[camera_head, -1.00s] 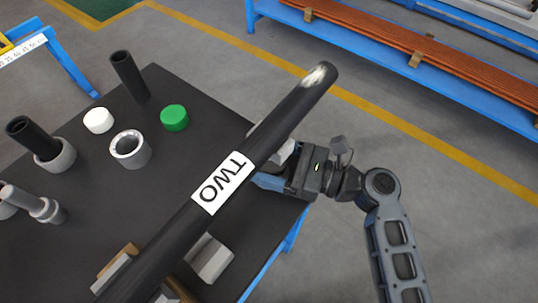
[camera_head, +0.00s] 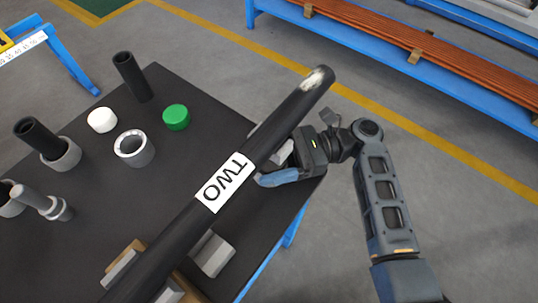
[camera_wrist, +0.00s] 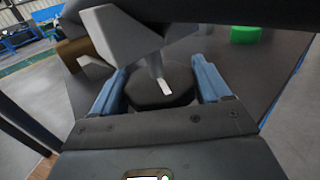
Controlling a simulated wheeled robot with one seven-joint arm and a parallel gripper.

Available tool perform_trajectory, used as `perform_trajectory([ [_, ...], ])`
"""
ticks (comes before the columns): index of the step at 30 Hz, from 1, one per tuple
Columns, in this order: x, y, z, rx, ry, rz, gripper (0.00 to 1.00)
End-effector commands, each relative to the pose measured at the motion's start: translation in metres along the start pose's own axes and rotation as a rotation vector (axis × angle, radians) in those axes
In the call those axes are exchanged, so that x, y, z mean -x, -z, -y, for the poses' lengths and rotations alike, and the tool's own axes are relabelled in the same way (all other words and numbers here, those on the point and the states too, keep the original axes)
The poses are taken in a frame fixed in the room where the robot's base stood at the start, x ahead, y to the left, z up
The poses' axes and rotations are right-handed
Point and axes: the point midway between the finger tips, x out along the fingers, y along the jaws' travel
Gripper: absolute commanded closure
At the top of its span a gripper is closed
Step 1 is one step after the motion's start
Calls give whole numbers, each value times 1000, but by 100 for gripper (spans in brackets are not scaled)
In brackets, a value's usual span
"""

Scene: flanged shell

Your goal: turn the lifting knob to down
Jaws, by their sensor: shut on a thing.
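The knob (camera_wrist: 150,97) is a dark, many-sided disc in the wrist view, below a grey angular support block (camera_wrist: 122,38). A small white mark (camera_wrist: 164,87) shows at its upper middle. My gripper (camera_wrist: 162,84) has its two blue fingers on either side of the knob, shut on it. In the head view my gripper (camera_head: 283,170) is at the right edge of the black table, beside the long black pipe (camera_head: 265,141) labelled TWO. The knob is hidden there. I cannot read any up or down marking.
The pipe slopes across the table (camera_head: 185,85) over grey support blocks (camera_head: 212,254). A green cap (camera_head: 176,117), a white cap (camera_head: 102,120), a grey ring (camera_head: 134,149) and upright dark tubes (camera_head: 131,76) stand further left. A blue rack (camera_head: 440,90) with copper-coloured rods is behind.

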Motion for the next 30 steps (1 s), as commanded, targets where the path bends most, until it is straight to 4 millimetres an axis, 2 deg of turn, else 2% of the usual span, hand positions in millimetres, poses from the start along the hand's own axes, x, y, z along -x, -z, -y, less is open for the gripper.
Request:
perform_trajectory([
  [12, 0, 0, 0, 1, -10, -1, 54],
  [13, 0, 0, 0, 1, -10, -1, 22],
  [18, 0, 0, 0, 1, -9, -1, 6],
  [26, 1, 0, 0, 0, -8, -1, 4],
  [30, 12, 1, 1, 1, -5, -1, 4],
])
